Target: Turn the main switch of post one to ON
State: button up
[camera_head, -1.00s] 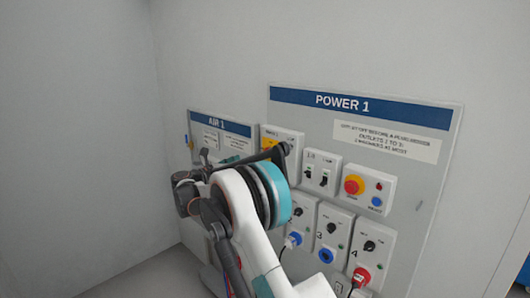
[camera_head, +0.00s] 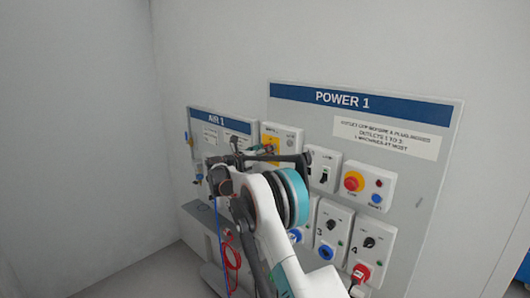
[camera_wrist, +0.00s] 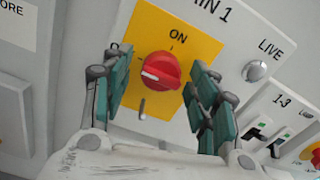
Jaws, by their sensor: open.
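The main switch is a red rotary knob (camera_wrist: 160,71) on a yellow plate (camera_wrist: 188,38) in the wrist view. "ON" is printed above the knob. Its white mark points to the left, away from the ON label. My gripper (camera_wrist: 160,88) is open, with one teal finger on each side of the knob and visible gaps between them. In the head view the yellow plate (camera_head: 267,141) is partly hidden behind my gripper (camera_head: 262,150), and the knob cannot be made out there.
A LIVE lamp (camera_wrist: 255,70) and the 1-3 breaker box (camera_wrist: 278,118) sit right of the switch. The POWER 1 panel (camera_head: 424,190) also carries a red emergency button (camera_head: 354,181) and outlets below. The AIR 1 panel (camera_head: 222,118) is at left, with a red hose (camera_head: 232,252) below.

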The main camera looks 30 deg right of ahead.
jog(key=c, duration=1.1)
jog(key=shift+o, duration=0.2)
jog(key=shift+m, duration=0.4)
jog(key=m+b, duration=0.1)
jog(key=m, duration=0.3)
jog(key=shift+m, duration=0.3)
jog(key=m+b, duration=0.1)
jog(key=m, duration=0.3)
jog(key=shift+w+m, duration=0.1)
jog(key=shift+m, duration=0.3)
